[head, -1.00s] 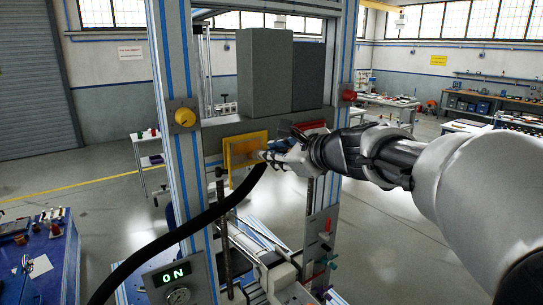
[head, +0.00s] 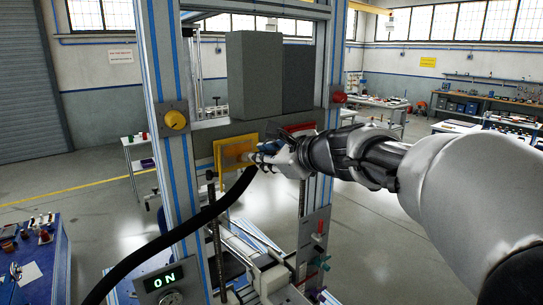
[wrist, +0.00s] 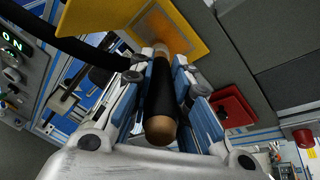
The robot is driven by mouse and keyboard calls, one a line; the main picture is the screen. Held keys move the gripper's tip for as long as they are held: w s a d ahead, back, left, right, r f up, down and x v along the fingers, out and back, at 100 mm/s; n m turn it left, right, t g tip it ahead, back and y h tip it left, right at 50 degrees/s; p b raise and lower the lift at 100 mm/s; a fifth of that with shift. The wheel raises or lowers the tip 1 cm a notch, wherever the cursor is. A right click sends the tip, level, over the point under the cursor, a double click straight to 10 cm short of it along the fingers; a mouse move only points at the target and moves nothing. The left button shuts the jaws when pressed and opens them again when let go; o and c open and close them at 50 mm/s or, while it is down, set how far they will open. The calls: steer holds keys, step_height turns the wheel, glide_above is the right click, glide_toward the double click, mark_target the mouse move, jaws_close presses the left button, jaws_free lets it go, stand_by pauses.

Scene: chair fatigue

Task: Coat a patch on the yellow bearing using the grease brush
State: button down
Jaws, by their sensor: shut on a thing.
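The yellow bearing (head: 226,158) is an upright plate on the grey crossbeam of the test frame; it also shows at the top of the wrist view (wrist: 95,18). A brownish-orange patch (wrist: 160,26) marks its face. My gripper (head: 258,161) is just right of and in front of the bearing. In the wrist view my gripper (wrist: 160,62) is shut on the grease brush (wrist: 160,98), around its black handle with a wooden end. The brush points at the patch. Its tip is mostly hidden, so contact cannot be told.
A red plate (head: 299,127) is right of the bearing. Grey blocks (head: 255,75) stand above the crossbeam. A thick black hose (head: 190,228) crosses in front of the frame, close below my gripper. A yellow knob (head: 175,119) and a red button (head: 339,97) are on the posts. A display reads ON.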

steer(key=s+a, duration=0.1)
steer(key=a, duration=0.1)
steer(key=s+a, duration=0.1)
steer(key=a, duration=0.1)
steer(key=shift+s, duration=0.35)
steer(key=s+d+b, duration=0.1)
steer(key=s+d, duration=0.2)
steer(key=s, duration=0.2)
steer(key=shift+d, duration=0.2)
stand_by(0.5)
steer(key=shift+s+d+b, duration=0.25)
steer(key=shift+s+d, duration=0.2)
steer(key=shift+s, duration=0.15)
steer(key=shift+s+d+b, duration=0.2)
steer(key=shift+s+d, duration=0.2)
steer(key=shift+s, duration=0.2)
